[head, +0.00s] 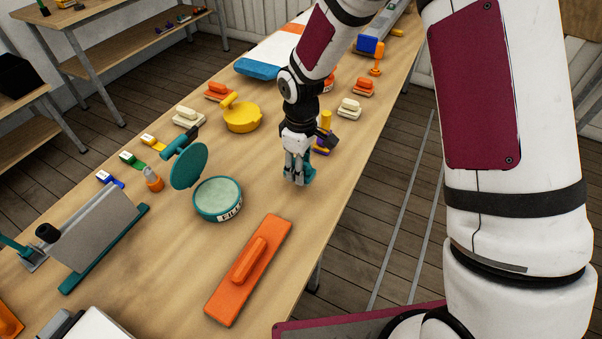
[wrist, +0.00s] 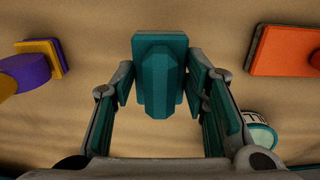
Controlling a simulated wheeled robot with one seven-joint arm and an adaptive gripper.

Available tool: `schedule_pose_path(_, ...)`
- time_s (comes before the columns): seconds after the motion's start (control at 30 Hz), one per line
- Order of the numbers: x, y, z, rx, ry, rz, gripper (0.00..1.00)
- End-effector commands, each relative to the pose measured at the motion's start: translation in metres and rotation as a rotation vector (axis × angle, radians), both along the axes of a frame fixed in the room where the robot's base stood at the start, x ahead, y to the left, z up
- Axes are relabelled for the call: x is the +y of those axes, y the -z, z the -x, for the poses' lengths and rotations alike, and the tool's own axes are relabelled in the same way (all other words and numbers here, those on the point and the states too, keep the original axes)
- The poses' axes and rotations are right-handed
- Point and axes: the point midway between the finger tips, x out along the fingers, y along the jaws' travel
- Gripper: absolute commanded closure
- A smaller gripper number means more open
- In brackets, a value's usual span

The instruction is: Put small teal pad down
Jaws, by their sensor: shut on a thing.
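The small teal pad (wrist: 159,75) is a rectangular block with a raised ridge along its middle. It sits between the fingers of my gripper (wrist: 160,105) in the wrist view, and the fingers are shut on it. In the head view my gripper (head: 297,178) points down at the wooden table (head: 330,190), near its right edge. The pad (head: 309,173) shows there as a bit of teal, mostly hidden by the fingers. I cannot tell whether the pad touches the table top.
A round teal tin (head: 218,200) with its lid (head: 188,166) raised stands left of my gripper. A long orange pad (head: 248,268) lies nearer. A yellow and purple piece (head: 323,140) stands close behind the gripper. The table between gripper and tin is clear.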

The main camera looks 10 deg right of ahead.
Motion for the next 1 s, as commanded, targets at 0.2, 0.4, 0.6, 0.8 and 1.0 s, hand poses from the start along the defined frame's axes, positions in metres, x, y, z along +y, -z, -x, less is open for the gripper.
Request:
schedule_pose_path(0.2,-0.001,0.010,-0.003,0.003,-0.001,0.001,0.89)
schedule_pose_path(0.4,-0.001,0.033,-0.003,0.003,-0.001,0.001,0.89)
schedule_pose_path(0.6,-0.001,0.036,-0.004,0.000,0.000,0.000,0.89)
schedule_pose_path(0.8,-0.001,0.039,-0.004,0.001,-0.001,0.000,0.89)
schedule_pose_path(1.0,-0.001,0.039,-0.004,0.000,0.000,0.000,0.39)
